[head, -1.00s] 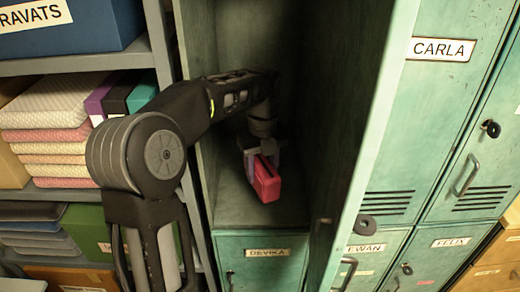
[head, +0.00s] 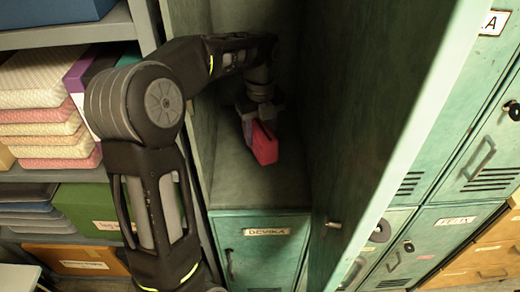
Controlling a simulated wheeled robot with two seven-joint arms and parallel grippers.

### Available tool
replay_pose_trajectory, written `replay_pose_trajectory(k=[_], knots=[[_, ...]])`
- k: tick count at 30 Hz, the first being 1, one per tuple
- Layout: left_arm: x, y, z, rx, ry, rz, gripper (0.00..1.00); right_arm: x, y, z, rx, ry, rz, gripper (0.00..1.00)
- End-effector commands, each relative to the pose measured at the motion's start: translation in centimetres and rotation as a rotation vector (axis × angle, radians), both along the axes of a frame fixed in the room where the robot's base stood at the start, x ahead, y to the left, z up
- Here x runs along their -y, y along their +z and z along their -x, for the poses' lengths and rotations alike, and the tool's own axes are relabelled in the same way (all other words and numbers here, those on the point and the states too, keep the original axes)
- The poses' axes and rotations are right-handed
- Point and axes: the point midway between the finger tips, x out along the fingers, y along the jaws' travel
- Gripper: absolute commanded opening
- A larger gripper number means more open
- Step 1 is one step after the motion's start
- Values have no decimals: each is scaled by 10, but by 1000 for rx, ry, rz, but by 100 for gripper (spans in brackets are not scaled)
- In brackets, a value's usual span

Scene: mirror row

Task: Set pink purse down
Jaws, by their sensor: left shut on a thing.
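The pink purse (head: 264,144) is inside the open green locker compartment, above the door labelled DEVIKA. My left gripper (head: 252,122) reaches in from the left and is shut on the purse from above. The purse is close to the compartment floor (head: 255,183); I cannot tell whether it touches. The gripper partly hides the purse's upper and left side. My right gripper is not in view.
The open locker door (head: 385,130) stands along the right of the compartment. A shelf with folded cloths (head: 40,120) and boxes is at the left, behind my arm. Bare compartment floor lies in front of the purse. More closed lockers (head: 470,165) stand at the right.

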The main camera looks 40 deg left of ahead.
Motion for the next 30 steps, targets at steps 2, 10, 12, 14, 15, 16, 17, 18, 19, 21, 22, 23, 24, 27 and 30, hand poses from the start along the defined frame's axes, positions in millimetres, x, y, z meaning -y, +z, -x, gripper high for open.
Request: replay_pose_trajectory(k=[2,10,12,14,15,16,17,18,19,21,22,23,24,27,30], knots=[[0,-14,1,-5,0,1,0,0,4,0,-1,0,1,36],[0,-38,0,1,0,0,0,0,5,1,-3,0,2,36],[0,-38,0,1,0,0,0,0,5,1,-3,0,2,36],[0,-38,0,1,0,0,0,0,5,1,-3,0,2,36],[0,-38,-1,1,0,0,0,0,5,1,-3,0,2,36],[0,-39,0,1,0,0,0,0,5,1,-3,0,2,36],[0,-40,0,0,0,0,0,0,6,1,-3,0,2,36],[0,-42,0,-1,0,0,0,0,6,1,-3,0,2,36],[0,-45,0,-3,0,1,0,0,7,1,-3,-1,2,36],[0,-54,1,-4,0,1,0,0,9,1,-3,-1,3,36],[0,-59,0,-3,0,1,0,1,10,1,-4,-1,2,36],[0,-63,0,-4,-1,0,0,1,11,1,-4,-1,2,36],[1,-68,0,-3,-1,1,0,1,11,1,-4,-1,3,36],[0,-75,0,0,-1,0,0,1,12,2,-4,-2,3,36],[0,-76,0,2,0,0,0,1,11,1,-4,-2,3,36]])
